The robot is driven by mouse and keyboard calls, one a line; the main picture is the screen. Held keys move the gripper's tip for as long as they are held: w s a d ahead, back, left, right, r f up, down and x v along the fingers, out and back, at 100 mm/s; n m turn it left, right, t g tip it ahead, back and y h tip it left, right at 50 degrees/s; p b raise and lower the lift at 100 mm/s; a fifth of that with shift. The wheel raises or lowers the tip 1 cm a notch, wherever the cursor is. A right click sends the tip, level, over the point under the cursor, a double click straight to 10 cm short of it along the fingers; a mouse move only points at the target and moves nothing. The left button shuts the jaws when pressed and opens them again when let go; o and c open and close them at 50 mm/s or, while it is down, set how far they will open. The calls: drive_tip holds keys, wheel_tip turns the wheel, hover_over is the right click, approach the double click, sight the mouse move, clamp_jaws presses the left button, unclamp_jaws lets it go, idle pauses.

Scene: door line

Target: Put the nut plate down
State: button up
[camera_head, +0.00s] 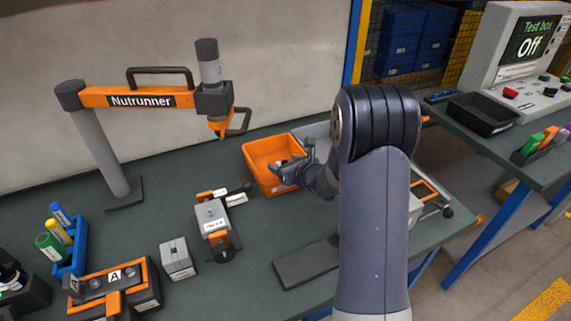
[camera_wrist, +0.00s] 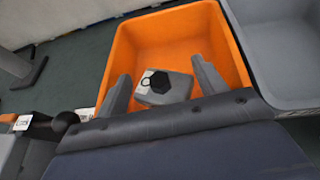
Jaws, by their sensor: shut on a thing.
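A small grey block with a black hexagonal piece and a dark ring on top, which I take to be the nut plate (camera_wrist: 165,90), lies between the two fingers of my gripper (camera_wrist: 162,70) in the wrist view. My gripper is shut on it. Behind and around it is the orange bin (camera_wrist: 140,42). In the head view my gripper (camera_head: 291,170) is at the right side of the orange bin (camera_head: 257,150), reaching over its rim. There the plate is mostly hidden by the gripper. I cannot tell whether the plate touches the bin floor.
A grey bin (camera_wrist: 275,55) stands right beside the orange one. The nutrunner stand (camera_head: 125,97) rises at the back left. A grey and orange fixture (camera_head: 213,220) and a small grey block (camera_head: 177,258) are on the bench nearer. Bare bench lies left of the orange bin.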

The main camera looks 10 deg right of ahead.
drive_tip(key=shift+f+b, duration=0.4)
drive_tip(key=shift+b, duration=0.1)
drive_tip(key=o, duration=1.3)
drive_tip(key=shift+r+p, duration=0.85)
drive_tip(key=shift+p, duration=0.3)
drive_tip(key=v, duration=0.8)
drive_tip(key=b+v, duration=0.1)
drive_tip(key=v, duration=0.3)
drive_tip(key=shift+s+f, duration=0.1)
drive_tip(key=shift+f, duration=0.2)
drive_tip(key=x, duration=1.2)
drive_tip(key=shift+f+b, duration=0.35)
drive_tip(key=shift+f, duration=0.15)
drive_tip(key=shift+f+b, duration=0.1)
drive_tip(key=shift+b, duration=0.25)
